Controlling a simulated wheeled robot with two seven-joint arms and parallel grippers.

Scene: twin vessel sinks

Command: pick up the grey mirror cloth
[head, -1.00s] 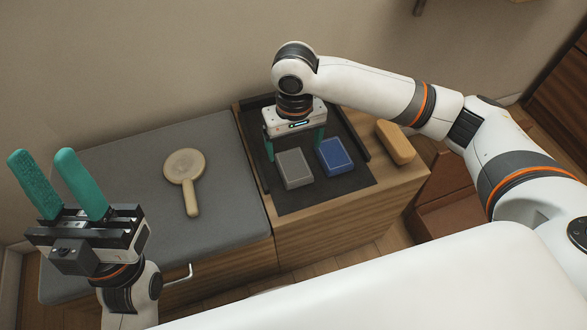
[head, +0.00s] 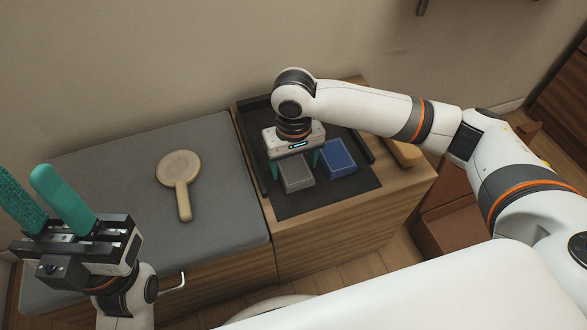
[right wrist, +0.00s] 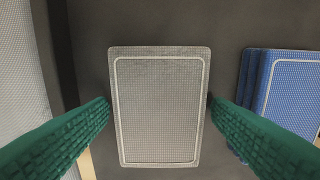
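The grey mirror cloth (head: 297,174) is a folded grey rectangle with a pale border line. It lies flat on a dark mat on the wooden cabinet, and it fills the middle of the right wrist view (right wrist: 158,108). My right gripper (head: 294,166) is open right above it. In the right wrist view its green fingers (right wrist: 159,125) stand one on each side of the cloth, with small gaps between. My left gripper (head: 38,195) is open and empty at the far left, fingers pointing up.
A blue folded cloth (head: 338,157) lies close to the right of the grey one. A wooden brush or hand mirror (head: 180,180) lies on the grey cushion (head: 110,200). A tan block (head: 404,154) sits on the right of the cabinet. The dark mat (head: 345,195) has a raised rim.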

